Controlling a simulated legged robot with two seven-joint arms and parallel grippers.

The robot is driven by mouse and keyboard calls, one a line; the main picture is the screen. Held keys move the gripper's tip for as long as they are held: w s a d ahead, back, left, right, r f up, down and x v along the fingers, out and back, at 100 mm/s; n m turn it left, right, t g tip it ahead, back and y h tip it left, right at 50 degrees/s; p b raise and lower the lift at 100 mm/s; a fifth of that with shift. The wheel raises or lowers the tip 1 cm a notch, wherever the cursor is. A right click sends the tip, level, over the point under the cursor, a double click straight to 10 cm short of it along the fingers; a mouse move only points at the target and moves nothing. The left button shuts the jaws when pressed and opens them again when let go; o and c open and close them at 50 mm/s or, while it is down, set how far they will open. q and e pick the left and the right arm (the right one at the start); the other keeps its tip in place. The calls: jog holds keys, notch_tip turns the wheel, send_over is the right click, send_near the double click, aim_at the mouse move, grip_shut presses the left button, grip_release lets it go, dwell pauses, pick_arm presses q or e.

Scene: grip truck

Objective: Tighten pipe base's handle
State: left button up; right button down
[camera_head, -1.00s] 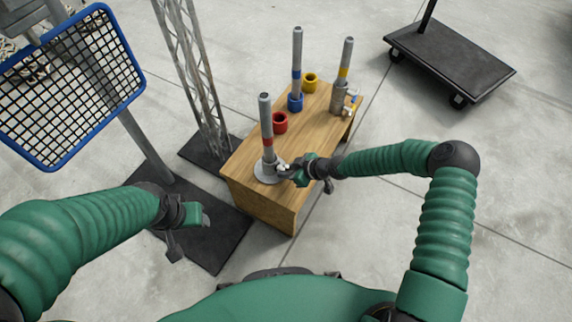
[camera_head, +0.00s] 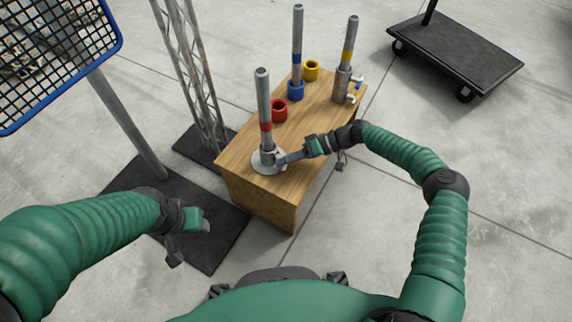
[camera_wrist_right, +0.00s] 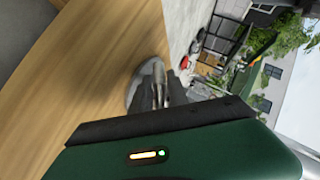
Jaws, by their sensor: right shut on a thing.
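A grey pipe with a red band (camera_head: 264,98) stands upright in a round metal pipe base (camera_head: 260,167) at the near end of the wooden box. My right gripper (camera_head: 284,159) reaches in from the right and is shut at the side of the base, where the handle is. The fingers hide most of the handle. In the right wrist view the fingers (camera_wrist_right: 172,92) close in front of the grey base (camera_wrist_right: 147,82). My left gripper (camera_head: 200,222) hangs over the black floor plate, away from the box; its jaw opening is too small to make out.
The wooden box (camera_head: 312,120) also bears a red ring (camera_head: 279,111), a blue-banded pipe (camera_head: 297,48), a yellow ring (camera_head: 311,70) and a yellow-banded pipe (camera_head: 348,45). A lattice tower (camera_head: 189,70) and blue-framed grid (camera_head: 58,58) stand left. A black cart (camera_head: 455,58) is back right.

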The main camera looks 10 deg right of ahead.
jog(key=shift+d+f+m+g+y+b, duration=0.1)
jog(key=shift+f+m+g+y+b, duration=0.15)
jog(key=shift+m+g+y+b, duration=0.4)
jog(key=shift+t+b, duration=0.25)
jog(key=shift+b, duration=0.05)
dwell(0.9)
jog(key=c, duration=1.6)
grip_release()
jog(key=shift+o, duration=0.2)
jog(key=shift+r+b+v, duration=0.2)
jog(key=shift+b+v, duration=0.1)
jog(key=shift+v, duration=2.25)
jog(key=shift+r+b+v, duration=0.1)
jog(key=shift+b+v, duration=0.25)
jog(key=shift+v, duration=1.05)
jog(key=shift+r+b+v, duration=0.15)
jog(key=shift+b+v, duration=0.2)
jog(key=shift+v, duration=1.05)
jog(key=b+v, duration=0.3)
jog(key=v, duration=0.5)
jog(key=shift+s+r+b, duration=0.25)
jog(key=shift+r+b, duration=0.1)
jog(key=shift+r, duration=0.1)
